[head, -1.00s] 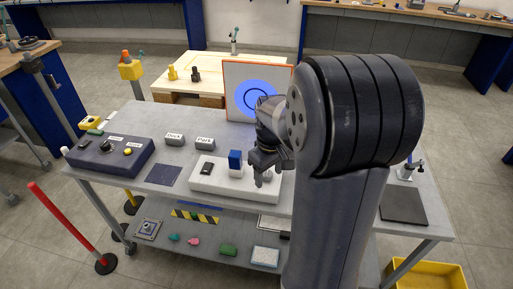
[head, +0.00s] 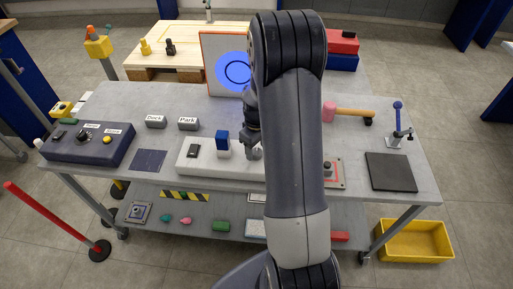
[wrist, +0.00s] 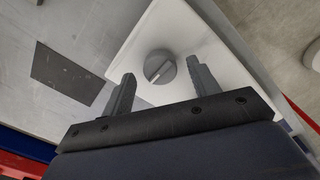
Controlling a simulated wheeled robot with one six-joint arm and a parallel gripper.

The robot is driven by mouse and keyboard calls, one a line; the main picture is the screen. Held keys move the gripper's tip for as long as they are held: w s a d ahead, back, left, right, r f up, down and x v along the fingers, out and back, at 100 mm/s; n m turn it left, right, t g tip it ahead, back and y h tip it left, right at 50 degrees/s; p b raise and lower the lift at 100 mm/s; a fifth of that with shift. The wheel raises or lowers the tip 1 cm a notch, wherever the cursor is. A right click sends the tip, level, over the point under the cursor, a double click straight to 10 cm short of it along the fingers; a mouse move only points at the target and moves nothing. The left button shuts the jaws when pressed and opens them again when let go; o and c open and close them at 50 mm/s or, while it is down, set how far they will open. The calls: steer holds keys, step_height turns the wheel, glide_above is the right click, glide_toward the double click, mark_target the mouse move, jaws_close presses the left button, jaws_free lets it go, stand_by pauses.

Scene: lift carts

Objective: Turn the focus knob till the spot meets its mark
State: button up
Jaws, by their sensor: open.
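The focus knob is a round grey dial (wrist: 160,66) with a pale pointer line, on a white base (wrist: 150,38) in the wrist view. My gripper (wrist: 161,72) is open, a finger on either side of the knob with visible gaps. I cannot tell how far above it the tips are. In the head view my gripper (head: 252,138) hangs at the right part of the white base (head: 190,165), and the knob (head: 255,154) shows partly below it. The screen (head: 215,88) behind has a large blue spot (head: 221,71) with a smaller dark ring mark (head: 237,83) inside it. My arm covers the screen's right side.
A mallet (head: 345,112) and black pad (head: 391,172) lie right.

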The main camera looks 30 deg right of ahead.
steer(key=shift+f, duration=0.65)
steer(key=shift+c, duration=0.5)
steer(key=c, duration=0.9)
